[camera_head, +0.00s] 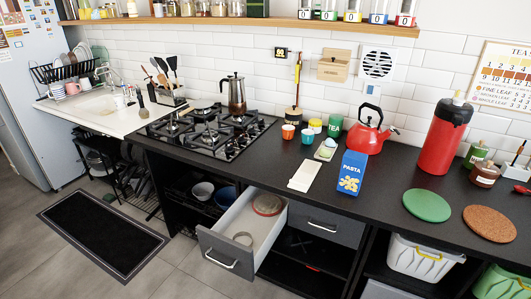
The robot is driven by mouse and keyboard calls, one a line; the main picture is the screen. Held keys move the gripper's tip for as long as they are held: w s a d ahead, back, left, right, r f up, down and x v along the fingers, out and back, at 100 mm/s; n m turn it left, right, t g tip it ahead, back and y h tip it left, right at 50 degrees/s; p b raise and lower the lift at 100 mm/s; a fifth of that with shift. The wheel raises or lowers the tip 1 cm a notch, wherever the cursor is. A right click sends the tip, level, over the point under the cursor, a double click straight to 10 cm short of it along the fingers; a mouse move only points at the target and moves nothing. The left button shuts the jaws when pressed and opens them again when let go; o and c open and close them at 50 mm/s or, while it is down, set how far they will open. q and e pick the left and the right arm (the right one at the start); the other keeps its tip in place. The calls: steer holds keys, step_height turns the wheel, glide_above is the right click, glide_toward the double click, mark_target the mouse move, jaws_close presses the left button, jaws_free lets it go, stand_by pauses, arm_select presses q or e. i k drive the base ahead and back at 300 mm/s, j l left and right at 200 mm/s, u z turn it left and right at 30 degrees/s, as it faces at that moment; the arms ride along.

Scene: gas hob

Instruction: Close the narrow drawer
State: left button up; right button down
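A narrow grey drawer (223,251) under the black worktop is pulled well out, with a light handle on its front. Its white inside shows a round reddish item toward the back (267,205) and a pale ring-shaped item near the front (243,239). Beside it to the right, another grey drawer (326,223) with a similar handle is shut. Neither of my grippers is in view, and nothing touches the open drawer.
The worktop above holds a blue pasta box (350,173), a red kettle (370,132) and a gas hob (208,132). Open shelves with bowls (203,190) lie left of the drawer. A dark mat (103,232) lies on the floor. The floor before the drawer looks clear.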

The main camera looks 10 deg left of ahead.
mark_target(217, 247)
steer(key=k+l, duration=0.1)
steer(key=l, duration=0.25)
steer(key=k+l, duration=0.1)
steer(key=l, duration=0.7)
steer(key=k+l+u, duration=0.1)
steer(key=l, duration=0.25)
steer(key=k, duration=0.05)
